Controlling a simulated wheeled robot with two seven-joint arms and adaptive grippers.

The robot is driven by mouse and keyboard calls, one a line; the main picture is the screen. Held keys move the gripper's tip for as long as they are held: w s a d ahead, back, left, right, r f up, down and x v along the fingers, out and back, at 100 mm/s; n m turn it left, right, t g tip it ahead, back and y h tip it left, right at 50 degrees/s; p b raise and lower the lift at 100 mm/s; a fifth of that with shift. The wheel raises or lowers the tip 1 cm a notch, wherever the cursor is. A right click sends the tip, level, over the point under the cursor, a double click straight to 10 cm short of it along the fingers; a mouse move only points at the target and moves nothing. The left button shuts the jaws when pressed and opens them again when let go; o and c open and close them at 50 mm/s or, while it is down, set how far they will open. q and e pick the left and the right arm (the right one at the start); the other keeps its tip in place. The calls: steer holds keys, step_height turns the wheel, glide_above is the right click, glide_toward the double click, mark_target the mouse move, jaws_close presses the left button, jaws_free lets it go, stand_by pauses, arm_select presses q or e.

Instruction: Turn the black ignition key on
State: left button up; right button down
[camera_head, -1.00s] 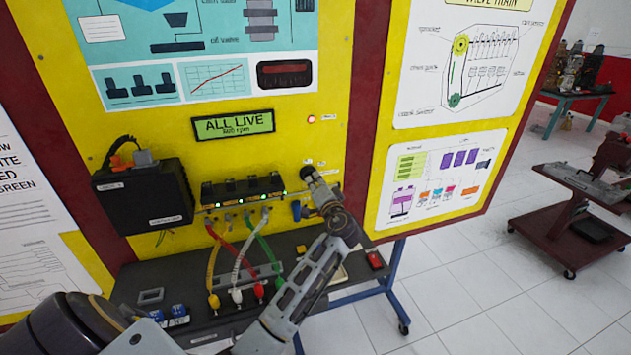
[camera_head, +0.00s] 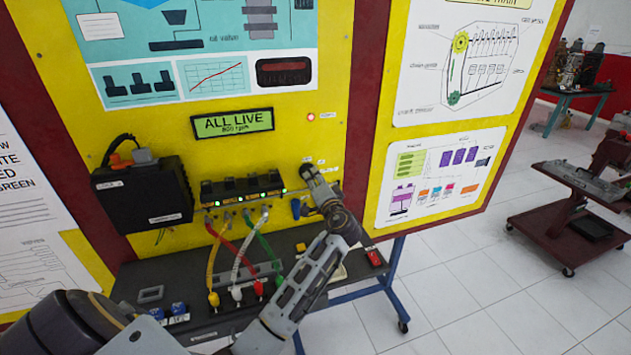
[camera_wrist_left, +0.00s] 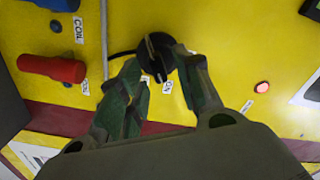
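The black ignition key (camera_wrist_left: 157,54) sits in a round black switch on the yellow panel in the left wrist view. Its grip stands nearly upright in that picture, tilted a little. My left gripper (camera_wrist_left: 157,60) has one finger on each side of the switch. The fingertips are apart, with a gap seeming to show beside the narrow key grip; light contact cannot be ruled out. A small label is partly visible below the switch. In the head view my left gripper (camera_head: 308,174) is at the panel and hides the key. My right gripper is not in view.
A display (camera_head: 232,123) reads "ALL LIVE". A red lamp (camera_wrist_left: 262,87) glows right of the switch. A red plug (camera_wrist_left: 52,68) and a blue one (camera_wrist_left: 58,4) stick out at left. Coloured leads hang above the dark shelf (camera_head: 150,275). A black box (camera_head: 145,195) is mounted at left.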

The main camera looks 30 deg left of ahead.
arm_select(q)
steer(key=v, duration=1.2)
steer(key=shift+w+f, duration=0.1)
stand_by(0.5)
